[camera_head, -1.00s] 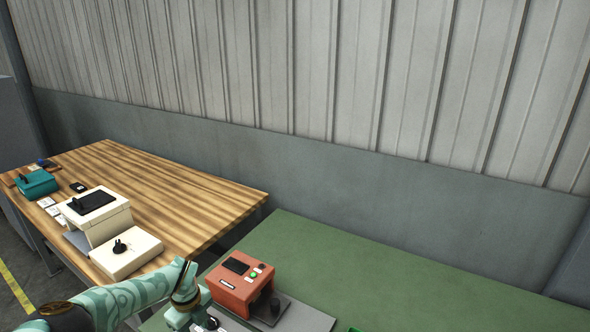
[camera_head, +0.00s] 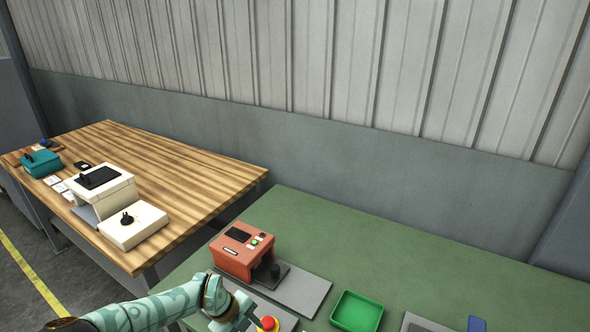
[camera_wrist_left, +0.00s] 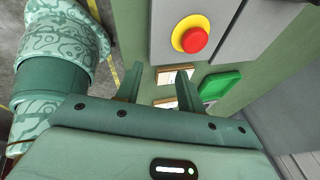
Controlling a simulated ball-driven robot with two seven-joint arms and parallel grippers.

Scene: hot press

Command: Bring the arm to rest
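My left arm (camera_head: 150,311) comes in from the bottom left of the head view, low at the green table's front edge. My left gripper (camera_head: 238,312) is beside the red button (camera_head: 268,323), to its left. In the left wrist view the two fingers of the gripper (camera_wrist_left: 158,84) stand apart with nothing held between them. The red button on its yellow ring (camera_wrist_left: 194,38) shows beyond the fingertips, apart from them. My right arm and gripper are not in view.
An orange press (camera_head: 238,250) with a grey plate (camera_head: 303,289) stands on the green table (camera_head: 420,262). A green tray (camera_head: 357,312) and a blue object (camera_head: 476,324) lie to the right. A wooden table (camera_head: 190,170) holds a cream machine (camera_head: 103,186). The green table's back is clear.

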